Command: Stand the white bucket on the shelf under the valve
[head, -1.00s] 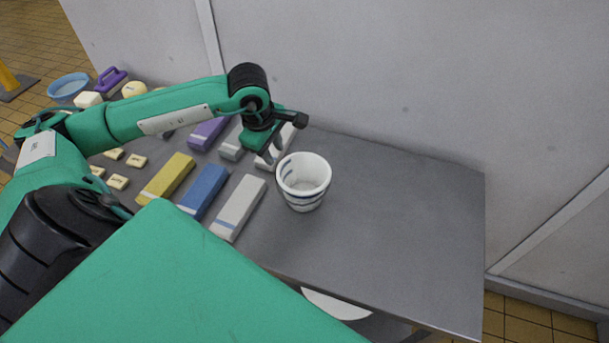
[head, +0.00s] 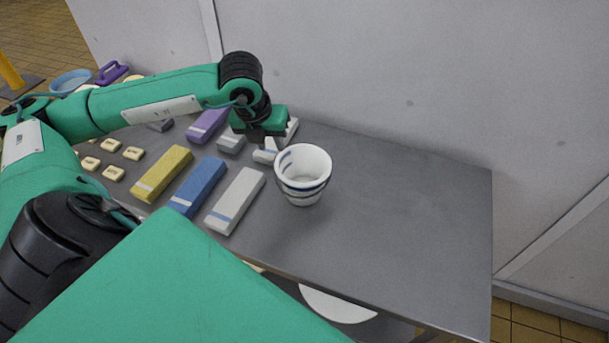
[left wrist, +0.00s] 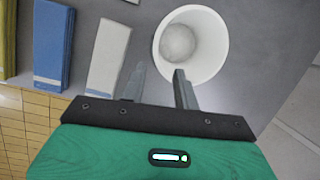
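The white bucket (head: 303,190), with blue bands, stands upright on the grey table, to the right of the long white block. My left gripper (head: 265,152) is just to its left and behind it, pointing down, partly hidden by its own wrist. In the left wrist view, the two fingers (left wrist: 159,69) are apart with nothing clearly held. The right-hand finger overlaps the near rim of the bucket (left wrist: 215,62); I cannot tell whether it touches. The other finger is outside the bucket. No valve can be made out. My right gripper is out of view.
Yellow (head: 161,174), blue (head: 197,187) and white (head: 236,200) blocks lie left of the bucket, with small cream pieces beyond. The grey table (head: 410,220) is clear on the right. A wall stands behind. A white round thing (head: 337,303) shows below the table's front edge.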

